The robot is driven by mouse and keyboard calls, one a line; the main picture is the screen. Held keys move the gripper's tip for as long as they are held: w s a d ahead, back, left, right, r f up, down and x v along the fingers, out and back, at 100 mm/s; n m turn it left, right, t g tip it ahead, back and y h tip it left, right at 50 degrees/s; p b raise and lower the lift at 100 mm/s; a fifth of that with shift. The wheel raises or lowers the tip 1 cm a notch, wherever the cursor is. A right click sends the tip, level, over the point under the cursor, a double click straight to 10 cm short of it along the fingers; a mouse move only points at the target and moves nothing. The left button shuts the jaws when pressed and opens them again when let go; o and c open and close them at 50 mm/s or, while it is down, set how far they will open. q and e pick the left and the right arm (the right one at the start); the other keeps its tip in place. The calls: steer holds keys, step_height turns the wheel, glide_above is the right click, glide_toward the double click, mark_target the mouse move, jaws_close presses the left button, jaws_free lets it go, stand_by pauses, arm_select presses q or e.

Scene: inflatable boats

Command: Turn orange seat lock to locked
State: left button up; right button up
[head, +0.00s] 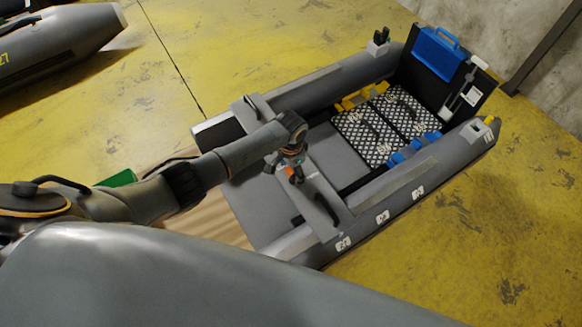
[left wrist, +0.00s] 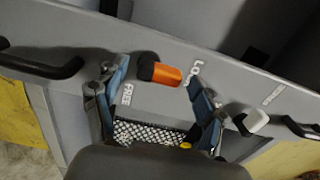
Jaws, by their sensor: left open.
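The orange seat lock (left wrist: 168,75) is a short lever with a dark end, set on the boat's grey seat (left wrist: 225,75). In the left wrist view its orange end points right, toward a white label starting "LO"; a "FREE" label (left wrist: 127,94) is at lower left. My left gripper (left wrist: 158,73) is open, with one finger on each side of the lever; I cannot tell whether either touches it. The rest of the "LO" label is hidden by the right finger. In the head view the left gripper (head: 293,172) is above the seat, with a bit of orange showing there.
A second, pale lever (left wrist: 256,121) is on the seat to the right, near the right finger. Black handles (left wrist: 45,66) are at the sides. The grey inflatable boat (head: 400,190) has a patterned floor (head: 366,133) and a blue case (head: 437,52).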

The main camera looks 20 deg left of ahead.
mark_target(291, 173)
arm_select(q)
step_height(291, 173, up, 12)
stand_by(0.5)
steer(key=shift+f, duration=0.1)
stand_by(0.4)
